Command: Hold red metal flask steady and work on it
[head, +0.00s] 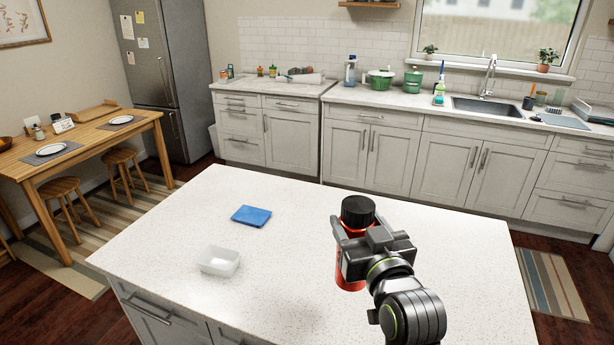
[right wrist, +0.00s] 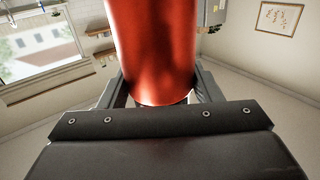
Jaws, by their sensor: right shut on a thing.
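The red metal flask (head: 346,272) with a black cap (head: 358,211) is upright at the right part of the white island top. My right gripper (head: 362,232) is shut on the flask's upper body, just below the cap, and hides part of it. In the right wrist view the flask's red body (right wrist: 155,45) sits between the fingers. Whether its base touches the top is hard to tell. My left gripper is not in view.
On the island top (head: 300,255) are a flat blue piece (head: 251,215) and a clear open container (head: 219,260), both left of the flask. The surface between them and the flask is clear. The back counter (head: 335,90) with a sink (head: 490,106) lies beyond the island.

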